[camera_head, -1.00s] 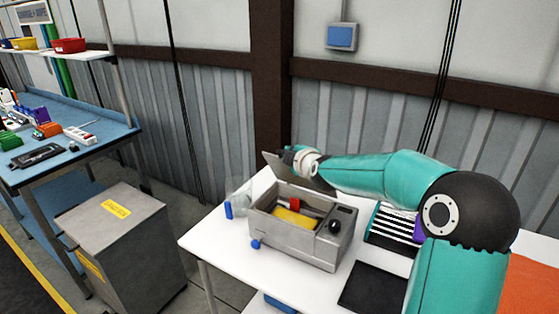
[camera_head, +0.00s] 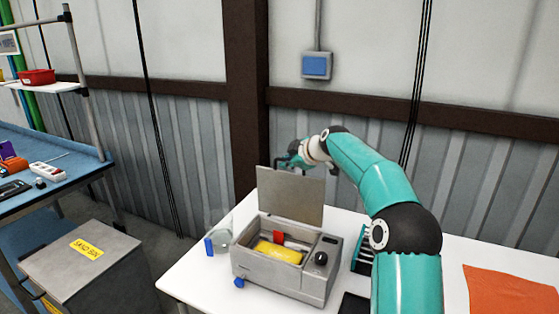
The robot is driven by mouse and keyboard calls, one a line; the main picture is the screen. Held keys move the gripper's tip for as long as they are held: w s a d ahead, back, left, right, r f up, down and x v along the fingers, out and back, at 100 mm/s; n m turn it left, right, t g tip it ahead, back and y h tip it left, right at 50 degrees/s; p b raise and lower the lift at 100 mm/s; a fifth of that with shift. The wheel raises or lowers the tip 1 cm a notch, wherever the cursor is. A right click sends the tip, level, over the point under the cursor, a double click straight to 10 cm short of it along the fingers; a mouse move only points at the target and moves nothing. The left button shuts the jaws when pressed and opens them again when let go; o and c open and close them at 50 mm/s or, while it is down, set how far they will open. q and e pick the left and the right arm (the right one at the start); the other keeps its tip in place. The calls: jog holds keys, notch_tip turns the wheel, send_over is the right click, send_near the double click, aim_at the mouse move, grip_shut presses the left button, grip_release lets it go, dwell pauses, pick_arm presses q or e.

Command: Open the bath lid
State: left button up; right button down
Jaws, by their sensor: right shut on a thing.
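The bath (camera_head: 285,285) is a grey box with an open top on the white table. Its grey lid (camera_head: 290,196) stands about upright along the bath's back edge. Inside the bath I see a yellow thing (camera_head: 280,253) and a small red thing (camera_head: 278,236). My right gripper (camera_head: 290,163) is at the lid's top edge, shut on the lid; its fingertips are small and partly hidden there. My left gripper is not in view.
A clear flask with a blue part (camera_head: 220,238) stands left of the bath. An orange cloth (camera_head: 508,292) lies at the right. A grey bin (camera_head: 85,262) stands left of the white table (camera_head: 185,277).

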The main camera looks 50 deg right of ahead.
jog(key=shift+w+d+f, duration=0.15)
jog(key=shift+w+d, duration=0.05)
jog(key=shift+d, duration=0.5)
jog(key=c, duration=1.5)
grip_release()
jog(key=shift+a, duration=0.1)
jog(key=v, duration=1.2)
